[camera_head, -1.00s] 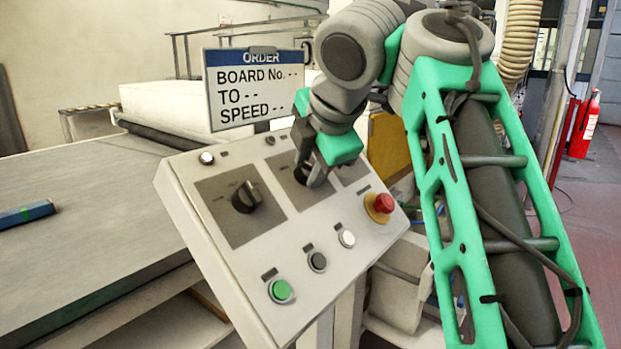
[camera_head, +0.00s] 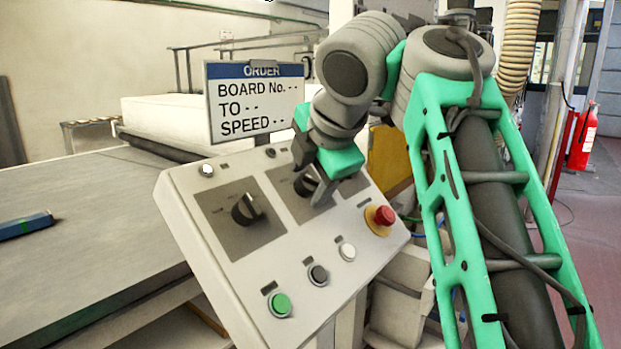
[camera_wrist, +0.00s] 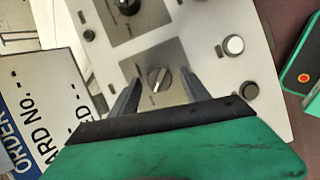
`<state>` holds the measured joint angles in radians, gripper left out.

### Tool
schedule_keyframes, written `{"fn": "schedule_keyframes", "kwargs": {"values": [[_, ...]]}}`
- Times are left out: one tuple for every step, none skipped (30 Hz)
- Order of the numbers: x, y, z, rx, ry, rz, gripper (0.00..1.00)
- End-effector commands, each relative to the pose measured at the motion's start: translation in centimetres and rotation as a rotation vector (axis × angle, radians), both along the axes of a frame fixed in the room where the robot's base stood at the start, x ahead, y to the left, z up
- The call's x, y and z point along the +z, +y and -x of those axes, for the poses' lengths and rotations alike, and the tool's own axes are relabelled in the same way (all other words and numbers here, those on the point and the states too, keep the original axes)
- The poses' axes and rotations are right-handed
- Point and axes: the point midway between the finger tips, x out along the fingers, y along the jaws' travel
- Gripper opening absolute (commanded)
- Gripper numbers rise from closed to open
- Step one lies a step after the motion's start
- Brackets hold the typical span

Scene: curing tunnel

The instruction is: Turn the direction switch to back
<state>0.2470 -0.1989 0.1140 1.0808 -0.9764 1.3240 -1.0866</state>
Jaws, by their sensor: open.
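The grey control panel (camera_head: 215,290) has a row of dark rotary switches. The left switch (camera_head: 246,209) stands clear of my gripper. My gripper (camera_head: 309,182) is at the middle switch (camera_head: 304,186), which it partly covers. In the wrist view the middle switch (camera_wrist: 159,79) lies between the two spread fingers of my gripper (camera_wrist: 160,90), with its pointer slightly tilted. I cannot tell whether the fingers touch it. The right switch shows at the top edge of the wrist view (camera_wrist: 127,5); my gripper hides it in the head view. The switch labels are too small to read.
Along the panel's lower part are a green button (camera_head: 280,304), a black button (camera_head: 318,274), a white button (camera_head: 347,251) and a red emergency stop (camera_head: 383,216). An order sign (camera_head: 254,100) stands behind the panel. A grey table (camera_head: 90,230) is on the left.

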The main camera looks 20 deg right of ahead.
Motion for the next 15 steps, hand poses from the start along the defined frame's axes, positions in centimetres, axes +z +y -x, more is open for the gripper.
{"fn": "schedule_keyframes", "kwargs": {"values": [[0.0, 0.0, 0.0, 0.0, -0.001, 0.0, 0.55], [0.0, 0.0, 0.0, 0.0, -0.001, 0.0, 0.55], [0.1, 0.0, 0.0, -0.001, -0.001, 0.0, 0.55], [0.3, 0.0, 0.1, -0.001, -0.001, 0.0, 0.55], [0.6, 0.0, 0.2, -0.001, -0.002, 0.0, 0.55], [1.1, -0.1, 0.5, -0.002, -0.002, 0.0, 0.55], [1.6, -0.1, 0.8, -0.002, -0.003, 0.0, 0.55], [2.0, -0.1, 1.1, -0.002, -0.003, 0.0, 0.55], [2.8, -0.1, 1.6, -0.002, -0.003, 0.0, 0.55], [3.3, -0.2, 2.1, -0.003, -0.003, 0.0, 0.55], [3.8, -0.2, 2.5, -0.004, -0.002, 0.0, 0.55], [4.4, -0.3, 3.0, -0.003, -0.002, 0.001, 0.55], [4.8, -0.3, 3.4, -0.002, -0.003, 0.001, 0.55], [5.1, -0.3, 3.8, -0.002, -0.001, 0.0, 0.55], [5.5, -0.3, 4.2, -0.003, -0.003, 0.0, 0.55]]}}
